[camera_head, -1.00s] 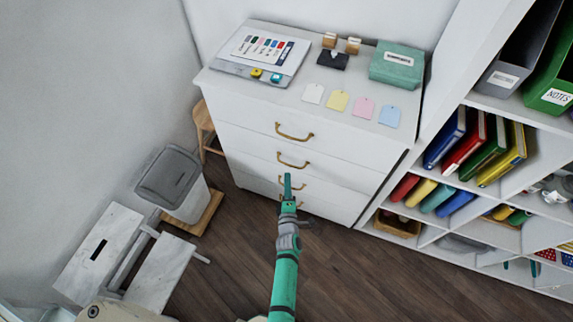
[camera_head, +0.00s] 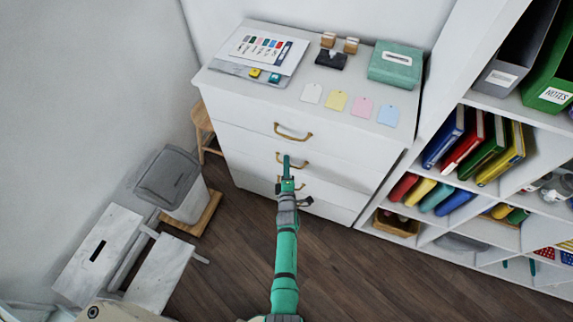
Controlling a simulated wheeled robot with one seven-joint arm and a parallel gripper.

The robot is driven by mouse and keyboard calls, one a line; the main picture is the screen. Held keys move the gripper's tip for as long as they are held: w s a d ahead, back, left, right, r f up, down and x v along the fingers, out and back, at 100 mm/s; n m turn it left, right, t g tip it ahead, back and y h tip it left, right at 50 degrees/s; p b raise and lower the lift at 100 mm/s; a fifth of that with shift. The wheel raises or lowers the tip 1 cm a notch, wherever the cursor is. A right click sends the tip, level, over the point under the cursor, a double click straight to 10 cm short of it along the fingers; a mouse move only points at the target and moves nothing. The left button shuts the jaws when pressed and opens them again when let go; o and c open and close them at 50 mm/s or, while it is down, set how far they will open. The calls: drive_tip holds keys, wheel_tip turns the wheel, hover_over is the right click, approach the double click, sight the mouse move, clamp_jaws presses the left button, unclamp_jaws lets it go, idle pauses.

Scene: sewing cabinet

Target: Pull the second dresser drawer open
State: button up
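The white dresser (camera_head: 248,143) stands against the back wall with its drawers shut, each with a brass handle. The top drawer handle (camera_head: 293,132) is in clear view. The second drawer handle (camera_head: 300,165) is partly covered by my gripper (camera_head: 286,160), whose tip overlaps its left part in the picture. I cannot tell whether they touch. My green arm reaches up from the bottom of the picture. The gripper shows edge-on, so its finger opening is hidden. The lower handles are partly hidden behind the gripper and wrist.
A color chart (camera_head: 262,50), stamps, paper tags and a green box (camera_head: 396,63) lie on the dresser top. A grey bin (camera_head: 176,187) and white step stool (camera_head: 100,252) stand left. A filled shelf (camera_head: 417,234) stands right. Wooden floor (camera_head: 340,275) is clear in front.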

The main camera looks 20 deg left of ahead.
clamp_jaws()
drive_tip(key=shift+d, duration=0.2)
idle(0.6)
drive_tip(key=shift+s, duration=0.15)
idle(0.4)
